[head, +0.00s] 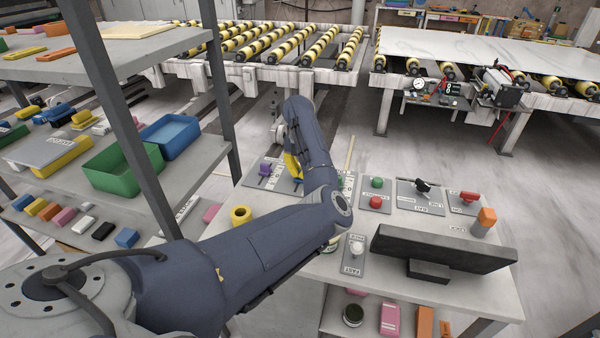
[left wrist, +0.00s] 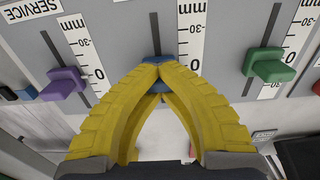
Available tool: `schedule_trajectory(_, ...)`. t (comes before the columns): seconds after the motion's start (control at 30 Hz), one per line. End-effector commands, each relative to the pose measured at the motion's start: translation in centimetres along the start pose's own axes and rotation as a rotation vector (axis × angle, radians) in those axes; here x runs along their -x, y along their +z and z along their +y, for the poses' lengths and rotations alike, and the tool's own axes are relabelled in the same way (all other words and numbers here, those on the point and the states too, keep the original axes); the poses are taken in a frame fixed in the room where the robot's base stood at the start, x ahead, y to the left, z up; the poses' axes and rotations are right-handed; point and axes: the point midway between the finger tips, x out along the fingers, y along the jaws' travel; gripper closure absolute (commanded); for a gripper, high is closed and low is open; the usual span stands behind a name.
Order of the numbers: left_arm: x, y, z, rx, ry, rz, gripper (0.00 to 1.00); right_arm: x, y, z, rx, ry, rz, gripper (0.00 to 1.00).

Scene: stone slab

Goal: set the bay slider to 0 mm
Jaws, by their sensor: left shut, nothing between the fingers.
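My left gripper (left wrist: 158,68) is shut with its yellow fingertips together, with nothing between them. The tips are at a blue slider knob (left wrist: 153,59), which they mostly cover; I cannot tell if they touch. The blue knob looks close to the 0 on the scale (left wrist: 190,35) to its right. A purple slider (left wrist: 64,84), under a SERVICE label, stands to the left, near its own 0. A green slider (left wrist: 269,66) stands to the right. No bay label is readable. In the head view the left gripper (head: 292,165) is partly hidden by my arm. My right gripper is not in view.
The panel table also holds a green button (head: 377,182), a black rotary switch (head: 422,186), a red switch (head: 468,196) and a dark monitor (head: 442,250). A yellow ring (head: 241,215) lies near the left edge. A shelf rack with bins (head: 124,171) stands left.

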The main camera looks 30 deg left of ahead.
Motion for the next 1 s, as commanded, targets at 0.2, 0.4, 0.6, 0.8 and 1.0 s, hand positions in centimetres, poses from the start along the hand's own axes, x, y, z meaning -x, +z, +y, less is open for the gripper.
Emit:
schedule_trajectory(0.2, 0.11, 0.06, 0.00, 0.000, 0.000, -0.002, 0.97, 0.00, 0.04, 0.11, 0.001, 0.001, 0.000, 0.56)
schedule_trajectory(0.4, 0.10, 0.06, 0.01, 0.000, 0.000, -0.002, 0.74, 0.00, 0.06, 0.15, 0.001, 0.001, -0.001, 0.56)
schedule_trajectory(0.6, 0.06, 0.04, 0.05, 0.000, 0.000, -0.001, 0.51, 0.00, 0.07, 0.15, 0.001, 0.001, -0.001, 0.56)
schedule_trajectory(0.8, 0.04, 0.03, 0.02, 0.000, 0.000, -0.001, 0.49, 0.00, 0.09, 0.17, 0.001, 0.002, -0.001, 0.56)
schedule_trajectory(1.0, 0.97, 0.12, -0.04, 0.000, 0.000, -0.003, 0.49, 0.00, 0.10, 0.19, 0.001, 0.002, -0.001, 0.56)
